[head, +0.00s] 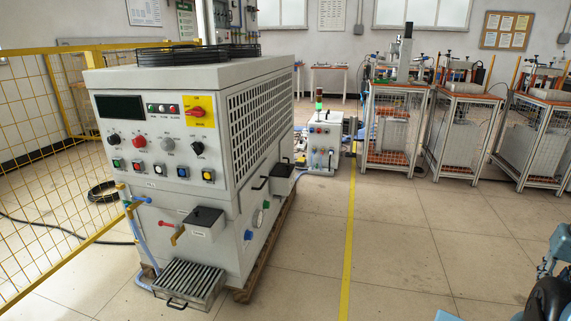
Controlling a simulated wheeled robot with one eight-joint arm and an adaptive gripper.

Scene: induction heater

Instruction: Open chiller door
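The chiller is a large light-grey cabinet (165,205) standing at left on a wooden pallet. Its front has a dark display (119,107), knobs, coloured buttons and a yellow plate with a red rotary switch (195,111). A louvred grille (262,118) covers the upper right side. A small box with a black lid (205,218) projects from the lower front, and a similar one (283,172) from the right side. No panel stands visibly open, and I cannot tell which part is the door. My gripper is not visible; blue and black parts, probably my arm, show at lower right.
A slatted metal tray (189,284) sits low in front of the cabinet, beside blue hoses. Yellow mesh fencing (45,150) stands at left. A smaller machine (323,145) and caged workstations (395,125) are behind. Tiled floor with a yellow line (349,230) is clear at centre right.

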